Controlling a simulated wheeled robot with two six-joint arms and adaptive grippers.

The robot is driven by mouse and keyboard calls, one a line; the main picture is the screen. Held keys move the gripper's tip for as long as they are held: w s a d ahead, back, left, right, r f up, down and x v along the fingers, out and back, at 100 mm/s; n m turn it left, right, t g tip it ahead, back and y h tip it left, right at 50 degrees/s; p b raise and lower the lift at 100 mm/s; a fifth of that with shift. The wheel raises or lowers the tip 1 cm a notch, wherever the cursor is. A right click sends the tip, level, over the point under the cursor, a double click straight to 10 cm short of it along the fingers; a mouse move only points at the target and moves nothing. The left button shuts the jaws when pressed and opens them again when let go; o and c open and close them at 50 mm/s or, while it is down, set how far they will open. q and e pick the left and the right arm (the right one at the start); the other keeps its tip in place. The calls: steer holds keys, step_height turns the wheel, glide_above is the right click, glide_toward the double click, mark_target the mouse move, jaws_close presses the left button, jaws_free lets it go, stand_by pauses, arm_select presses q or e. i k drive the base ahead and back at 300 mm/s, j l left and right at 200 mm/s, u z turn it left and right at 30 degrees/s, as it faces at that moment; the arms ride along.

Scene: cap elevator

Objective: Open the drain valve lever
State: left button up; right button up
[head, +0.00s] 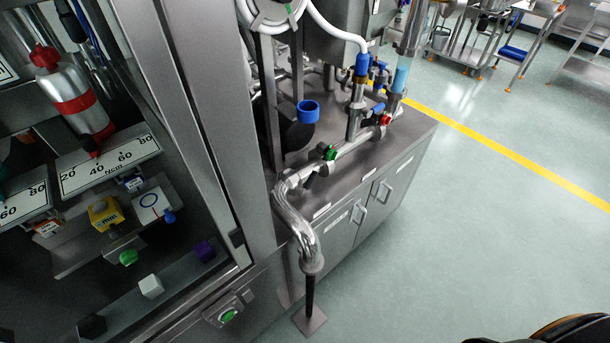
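A steel pipe (347,147) runs along the top of a steel cabinet (408,134) and bends down over its front left corner. A valve with a green part (328,153) sits on the pipe near the bend. A valve with a red part (386,119) sits farther along it. Blue valve parts (378,108) show beside the upright fittings. I cannot tell which is the drain valve lever, or whether it is open or closed. Neither of my grippers is in view.
A machine with a steel frame (180,110) fills the left side, with gauges and coloured knobs inside. Clear floor (480,220) lies to the right. Steel trolleys (470,45) stand at the back.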

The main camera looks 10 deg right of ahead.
mark_target(302, 193)
steer(key=l+u, duration=0.25)
steer(key=u, duration=0.25)
steer(key=l+u, duration=0.25)
steer(key=u, duration=0.25)
steer(key=l+u, duration=0.25)
steer(key=u, duration=0.25)
steer(key=k+l+u, duration=0.15)
steer(key=u, duration=0.35)
steer(key=k+l+u, duration=0.2)
steer(key=k+l, duration=0.25)
steer(key=k+l+u, duration=0.15)
steer(key=k+l, duration=0.35)
steer(key=k+l+u, duration=0.2)
steer(key=k+l, duration=0.3)
steer(key=k+l+u, duration=0.2)
steer(key=k+l, duration=0.15)
steer(key=k, duration=0.25)
steer(key=i+l, duration=0.2)
steer(key=i, duration=0.15)
